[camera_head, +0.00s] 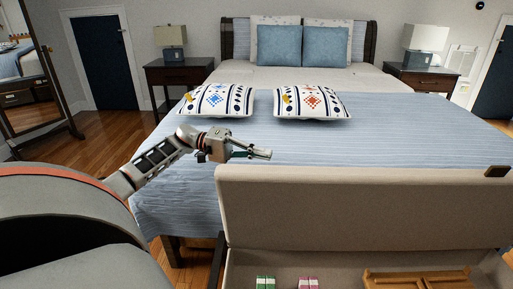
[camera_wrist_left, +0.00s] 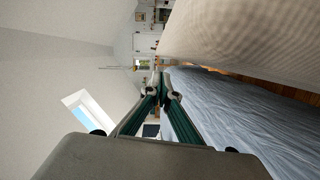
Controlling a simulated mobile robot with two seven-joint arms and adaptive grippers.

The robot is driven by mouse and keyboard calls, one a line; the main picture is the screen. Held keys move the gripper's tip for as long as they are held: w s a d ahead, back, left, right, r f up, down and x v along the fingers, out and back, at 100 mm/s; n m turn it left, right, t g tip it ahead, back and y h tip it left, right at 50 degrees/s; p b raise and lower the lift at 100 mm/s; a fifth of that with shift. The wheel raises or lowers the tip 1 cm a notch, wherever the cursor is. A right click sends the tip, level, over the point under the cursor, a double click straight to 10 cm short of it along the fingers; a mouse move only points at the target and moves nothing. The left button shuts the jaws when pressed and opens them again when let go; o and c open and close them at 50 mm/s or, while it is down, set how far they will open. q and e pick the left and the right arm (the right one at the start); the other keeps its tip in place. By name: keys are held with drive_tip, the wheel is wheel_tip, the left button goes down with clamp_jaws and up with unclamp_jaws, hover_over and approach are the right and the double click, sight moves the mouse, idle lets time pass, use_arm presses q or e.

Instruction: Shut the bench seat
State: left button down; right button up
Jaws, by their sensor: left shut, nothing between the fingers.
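The bench seat stands open at the foot of the bed. Its beige padded lid (camera_head: 360,210) is raised roughly upright, above the bench box (camera_head: 240,270). The lid also fills the upper right of the left wrist view (camera_wrist_left: 245,35). My left gripper (camera_head: 268,154) is shut and empty, over the bed near the lid's upper left corner. In the left wrist view its fingertips (camera_wrist_left: 162,91) come together beside the lid, apart from it as far as I can see. My right gripper is not in view.
Inside the box lie a green-and-white item (camera_head: 265,283), a pink-and-white item (camera_head: 309,283) and a wooden piece (camera_head: 420,280). The bed (camera_head: 190,200) with patterned pillows (camera_head: 215,101) is behind the lid. A standing mirror (camera_head: 30,85) is at left. Wooden floor (camera_head: 100,150) is open left of the bed.

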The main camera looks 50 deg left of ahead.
use_arm(q)
drive_tip(key=shift+s+d+f, duration=0.2)
drive_tip(key=shift+s+d, duration=0.5)
drive_tip(key=shift+d, duration=0.05)
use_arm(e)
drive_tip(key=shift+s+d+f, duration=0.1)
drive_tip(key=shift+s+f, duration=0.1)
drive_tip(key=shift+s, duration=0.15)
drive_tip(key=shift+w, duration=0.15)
